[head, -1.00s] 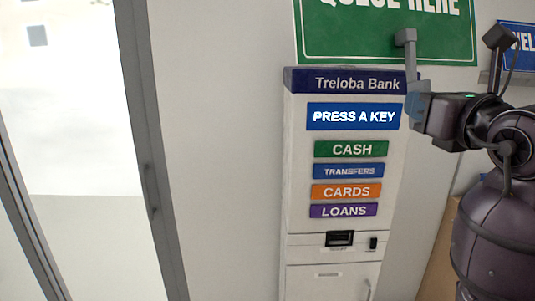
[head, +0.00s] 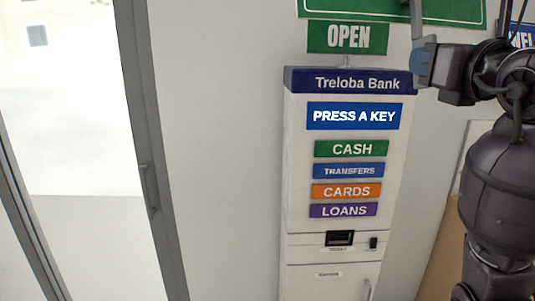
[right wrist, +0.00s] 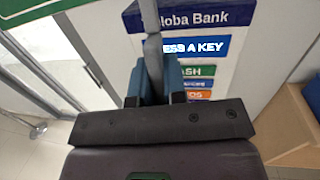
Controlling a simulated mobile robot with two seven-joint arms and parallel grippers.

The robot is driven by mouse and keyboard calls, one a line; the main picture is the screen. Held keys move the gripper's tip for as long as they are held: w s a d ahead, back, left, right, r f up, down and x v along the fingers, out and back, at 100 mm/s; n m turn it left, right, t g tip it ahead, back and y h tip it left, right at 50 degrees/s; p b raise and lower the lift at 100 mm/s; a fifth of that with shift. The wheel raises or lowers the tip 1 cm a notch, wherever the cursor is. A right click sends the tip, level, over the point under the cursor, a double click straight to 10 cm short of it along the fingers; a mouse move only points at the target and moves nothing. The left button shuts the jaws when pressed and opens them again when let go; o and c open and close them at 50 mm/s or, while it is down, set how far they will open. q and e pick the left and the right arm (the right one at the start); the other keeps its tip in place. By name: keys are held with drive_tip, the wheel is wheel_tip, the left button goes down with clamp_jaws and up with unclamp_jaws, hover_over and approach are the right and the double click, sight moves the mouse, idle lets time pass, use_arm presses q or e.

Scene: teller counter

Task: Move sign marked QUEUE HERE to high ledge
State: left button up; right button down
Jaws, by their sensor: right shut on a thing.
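The green sign (head: 455,12) is cut off by the top edge of the head view, so its lettering is out of the picture. Its lower edge is above the kiosk and the arm. My right gripper (head: 423,65) is shut on the sign's grey stem (head: 425,44), to the right of the kiosk top. In the right wrist view the stem (right wrist: 152,45) rises between the bluish fingers (right wrist: 154,86), and a green corner (right wrist: 30,8) of the sign shows at upper left. My left gripper is not in view. I cannot make out the high ledge now.
A white Treloba Bank kiosk (head: 298,160) stands against the wall. A small green OPEN sign (head: 347,38) is above its top on a thin stem. A blue sign (head: 523,38) is partly hidden at right. A glass door (head: 70,110) is at left.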

drive_tip(key=shift+r, duration=0.15)
drive_tip(key=shift+t, duration=0.3)
drive_tip(key=shift+w+a+r, duration=0.1)
drive_tip(key=shift+r, duration=3.1)
drive_tip(key=shift+m+h, duration=0.3)
drive_tip(key=shift+h, duration=0.1)
drive_tip(key=shift+a+r, duration=0.1)
drive_tip(key=shift+r, duration=3.15)
wheel_tip(320, 180, up, 7)
drive_tip(key=shift+w+f+t, duration=0.15)
drive_tip(key=shift+f+t, duration=0.05)
drive_tip(key=shift+t, duration=0.2)
wheel_tip(320, 180, up, 6)
drive_tip(key=r, duration=0.1)
hover_over(420, 13)
drive_tip(key=v, duration=0.2)
drive_tip(key=shift+s+a+f+m+h, duration=0.1)
drive_tip(key=shift+s+a+m+h, duration=0.1)
drive_tip(key=shift+m+h, duration=0.1)
